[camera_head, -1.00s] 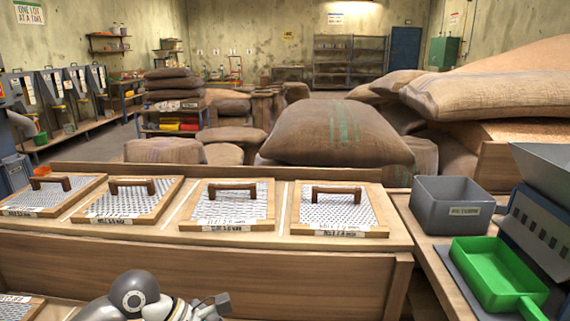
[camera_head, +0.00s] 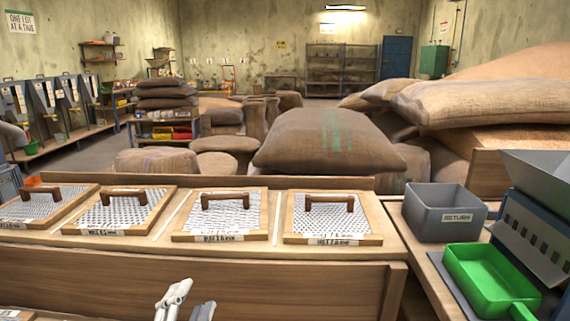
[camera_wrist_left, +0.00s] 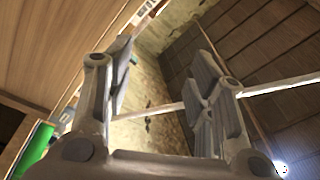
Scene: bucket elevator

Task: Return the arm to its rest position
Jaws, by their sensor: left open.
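My left gripper (camera_head: 186,300) shows at the bottom edge of the head view, in front of the wooden bench front. Its two grey fingers point up and stand apart, with nothing between them. In the left wrist view the fingers of the left gripper (camera_wrist_left: 160,90) are spread, with the wall and ceiling seen between and beyond them. Most of the left arm is out of the head view. My right gripper is in neither view.
Several framed mesh screens with brown handles, one a screen (camera_head: 332,216), lie on the wooden bench (camera_head: 150,262). A grey bin (camera_head: 440,222) marked RETURN and a green scoop (camera_head: 490,282) are at the right. Full sacks (camera_head: 325,145) stand behind.

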